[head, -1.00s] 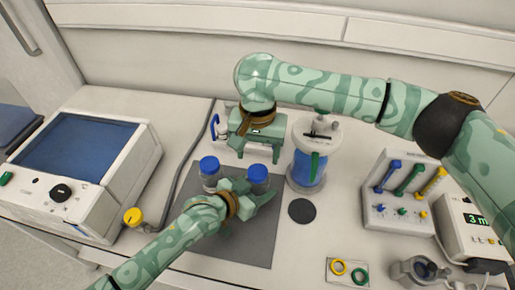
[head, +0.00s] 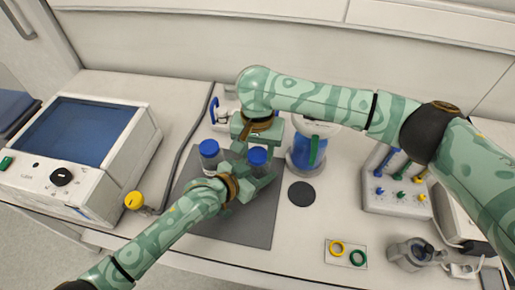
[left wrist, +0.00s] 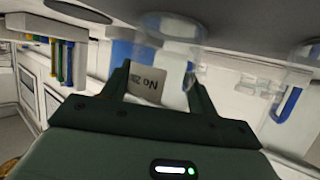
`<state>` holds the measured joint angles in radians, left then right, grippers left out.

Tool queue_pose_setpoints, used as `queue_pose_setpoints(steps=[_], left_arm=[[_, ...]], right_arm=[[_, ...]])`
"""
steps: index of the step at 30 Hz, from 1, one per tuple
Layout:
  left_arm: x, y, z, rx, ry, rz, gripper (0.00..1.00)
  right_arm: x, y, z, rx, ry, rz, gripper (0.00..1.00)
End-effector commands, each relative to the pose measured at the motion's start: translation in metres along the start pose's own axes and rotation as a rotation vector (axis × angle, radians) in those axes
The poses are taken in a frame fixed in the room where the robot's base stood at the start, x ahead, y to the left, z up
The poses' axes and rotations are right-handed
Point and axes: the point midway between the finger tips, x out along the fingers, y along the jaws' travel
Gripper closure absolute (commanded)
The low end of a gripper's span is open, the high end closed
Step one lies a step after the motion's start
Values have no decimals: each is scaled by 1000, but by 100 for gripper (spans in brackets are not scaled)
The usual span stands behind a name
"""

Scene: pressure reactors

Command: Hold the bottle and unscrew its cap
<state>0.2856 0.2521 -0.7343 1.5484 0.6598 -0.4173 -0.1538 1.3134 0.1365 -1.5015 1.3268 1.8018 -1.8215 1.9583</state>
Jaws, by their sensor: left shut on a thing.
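Two bottles with blue caps stand on the dark grey mat (head: 250,225). My left gripper (head: 248,187) is shut on the right-hand bottle (head: 257,172), below its blue cap (head: 257,156). In the left wrist view that bottle's printed label (left wrist: 150,83) shows upside down between the fingers. My right gripper (head: 258,146) points down from above, just behind the blue cap, with its fingers apart. Whether its fingertips touch the cap cannot be told. The other bottle (head: 210,156) stands upright to the left, clear of both grippers.
A clear vessel with blue contents (head: 306,152) stands close right of my right gripper. A black disc (head: 301,193) lies before it. A screened device (head: 75,150) is at left, a valve rack (head: 395,198) at right. An O-ring card (head: 346,253) lies at the front.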

Motion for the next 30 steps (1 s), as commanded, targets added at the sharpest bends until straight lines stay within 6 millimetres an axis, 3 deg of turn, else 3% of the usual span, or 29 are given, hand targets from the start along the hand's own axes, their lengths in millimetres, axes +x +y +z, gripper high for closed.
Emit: queue_pose_setpoints(steps=[9,16,17,19,27,30], left_arm=[[0,0,0,0,1,0,100],[0,0,0,0,1,0,100],[0,0,0,0,1,0,100],[0,0,0,0,1,0,100],[0,0,0,0,1,0,100],[0,0,0,0,0,0,100]], right_arm=[[0,0,0,-290,0,0,83],[0,0,0,-299,0,0,83],[0,0,0,-299,0,0,53],[0,0,0,-298,0,0,34],[-1,0,0,-298,0,-1,34],[-11,-1,0,-298,2,-3,34]])
